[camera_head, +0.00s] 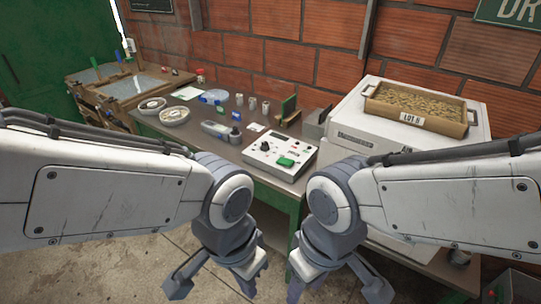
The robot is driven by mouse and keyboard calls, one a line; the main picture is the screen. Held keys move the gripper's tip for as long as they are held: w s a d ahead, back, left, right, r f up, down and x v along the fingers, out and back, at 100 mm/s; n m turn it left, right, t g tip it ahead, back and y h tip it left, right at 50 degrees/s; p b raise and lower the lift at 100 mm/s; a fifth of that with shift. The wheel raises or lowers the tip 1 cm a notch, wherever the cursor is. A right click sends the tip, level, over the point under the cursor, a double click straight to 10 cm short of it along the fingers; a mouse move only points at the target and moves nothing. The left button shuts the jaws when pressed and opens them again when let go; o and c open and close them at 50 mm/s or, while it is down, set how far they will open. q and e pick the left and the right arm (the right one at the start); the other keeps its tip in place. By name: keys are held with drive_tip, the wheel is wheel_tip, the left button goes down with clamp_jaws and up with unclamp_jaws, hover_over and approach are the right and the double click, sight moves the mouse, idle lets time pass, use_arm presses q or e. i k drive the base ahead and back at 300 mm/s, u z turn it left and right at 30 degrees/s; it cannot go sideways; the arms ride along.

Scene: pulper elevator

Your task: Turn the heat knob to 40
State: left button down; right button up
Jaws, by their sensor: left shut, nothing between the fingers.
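A white control box (257,158) sits at the near right part of the green-framed table. A small dark knob (265,147) is on its top panel, with a green button near the front. The knob's setting and the panel's markings are too small to read. My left gripper (215,283) hangs low in front of the table, below and left of the box, shut and empty. My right gripper (338,284) hangs low to the right of it, pointing down. Its fingertips are partly cut off by the bottom edge. Neither gripper touches the knob.
Two round dishes (174,116), a grey handheld device (214,130) and several small jars stand on the table left of and behind the box. A large white machine (351,126) bearing a grain tray (456,128) stands to the right.

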sight(265, 147)
drive_tip(key=u, duration=0.05)
drive_tip(key=k, duration=0.3)
drive_tip(key=u, duration=0.95)
drive_tip(key=i, duration=1.5)
drive_tip(key=z, duration=0.6)
drive_tip(key=i, duration=0.35)
drive_tip(key=z, duration=0.35)
